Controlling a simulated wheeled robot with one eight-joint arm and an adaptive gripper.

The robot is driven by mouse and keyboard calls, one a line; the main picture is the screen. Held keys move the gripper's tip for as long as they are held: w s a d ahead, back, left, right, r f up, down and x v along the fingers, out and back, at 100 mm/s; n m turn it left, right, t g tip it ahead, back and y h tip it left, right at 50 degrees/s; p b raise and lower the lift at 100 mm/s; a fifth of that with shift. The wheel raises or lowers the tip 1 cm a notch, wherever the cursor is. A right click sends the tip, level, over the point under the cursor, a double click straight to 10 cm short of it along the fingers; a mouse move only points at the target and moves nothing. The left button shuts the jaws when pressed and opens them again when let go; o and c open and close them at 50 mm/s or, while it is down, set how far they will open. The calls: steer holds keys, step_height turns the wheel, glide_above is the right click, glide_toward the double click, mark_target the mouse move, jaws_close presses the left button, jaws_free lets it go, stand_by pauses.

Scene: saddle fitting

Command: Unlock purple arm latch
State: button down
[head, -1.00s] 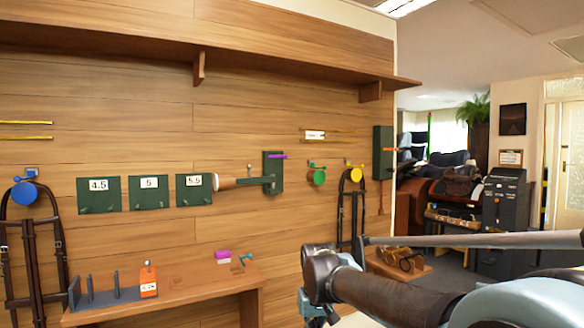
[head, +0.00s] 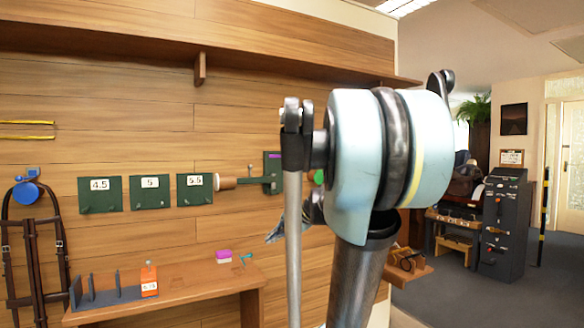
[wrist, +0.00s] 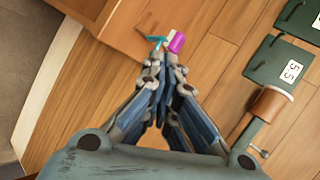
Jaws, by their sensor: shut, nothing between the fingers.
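The purple latch (head: 266,157) shows as a thin sliver on a green wall plate (head: 274,164) in the head view. My own arm hides the rest of it. A green arm (head: 250,181) with a brown roll (head: 225,183) at its end sticks out leftward from this plate. The roll also shows in the wrist view (wrist: 271,103), right of my gripper; the latch cannot be made out there. My gripper (wrist: 165,60) is shut and empty, its fingertips together. In the head view my gripper (head: 274,233) is partly hidden behind my arm, below the plate.
A bench (head: 190,286) below holds a purple block (head: 223,255), a teal piece (head: 245,258) and an orange 6.75 block (head: 149,281). Green plates marked 4.5 (head: 100,195), 5 (head: 149,192) and 5.5 (head: 195,189) hang left of the arm. A shelf (head: 120,48) runs above.

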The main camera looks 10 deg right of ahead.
mark_target(279, 156)
steer(key=w+d+r+m+t+y, duration=0.1)
steer(key=w+d+r+m+t, duration=0.15)
steer(key=w+r, duration=0.45)
steer(key=w+d+r+m+t+y, duration=0.15)
steer(key=w+d+r+m, duration=0.3)
steer(key=w, duration=0.45)
steer(key=w+d+r+m+t+h, duration=0.2)
steer(key=w+d+r+m+t, duration=0.4)
steer(key=w+d, duration=0.5)
step_height(279, 156, up, 2)
steer(key=shift+w+d+r+m, duration=0.1)
steer(key=shift+w+d+m, duration=0.1)
steer(key=shift+m, duration=0.3)
steer(key=w+a+r, duration=0.3)
steer(key=w+a, duration=0.3)
steer(key=shift+w+r, duration=0.2)
